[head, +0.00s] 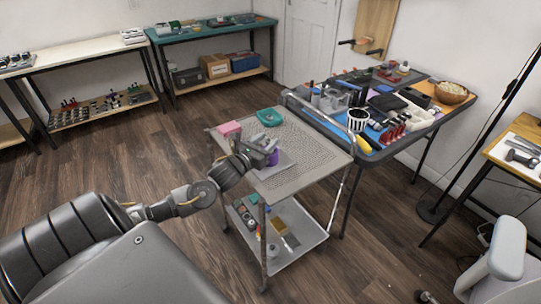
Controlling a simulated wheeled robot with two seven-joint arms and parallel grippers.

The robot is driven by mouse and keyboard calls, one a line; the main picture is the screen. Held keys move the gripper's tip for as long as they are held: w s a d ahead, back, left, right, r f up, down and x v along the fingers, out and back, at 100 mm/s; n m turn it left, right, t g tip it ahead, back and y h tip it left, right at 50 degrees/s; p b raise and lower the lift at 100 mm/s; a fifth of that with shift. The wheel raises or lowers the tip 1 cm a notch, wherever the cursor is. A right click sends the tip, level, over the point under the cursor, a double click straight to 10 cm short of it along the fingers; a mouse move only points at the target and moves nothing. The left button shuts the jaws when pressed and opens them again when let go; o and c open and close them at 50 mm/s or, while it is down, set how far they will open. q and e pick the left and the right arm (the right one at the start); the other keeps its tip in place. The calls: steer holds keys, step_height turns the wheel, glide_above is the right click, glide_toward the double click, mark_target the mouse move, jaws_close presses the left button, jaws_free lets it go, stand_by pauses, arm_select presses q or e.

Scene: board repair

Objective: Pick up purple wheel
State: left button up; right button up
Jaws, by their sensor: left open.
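A small purple thing (273,158), which looks like the purple wheel, is on the top shelf of the grey cart (312,160). It lies close to the fingers of my left gripper (264,147), and the gripper hides part of it. My left gripper is open over the left part of the cart top. I cannot tell whether its fingers touch the purple thing. My right gripper is not in view.
The cart's lower shelf (306,240) holds several small items. A crowded folding table (372,160) stands close on the right. The cart top's right half is clear.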

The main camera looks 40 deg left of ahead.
arm_select(q)
steer(key=shift+w, duration=0.85)
steer(key=shift+c, duration=0.3)
jaws_close()
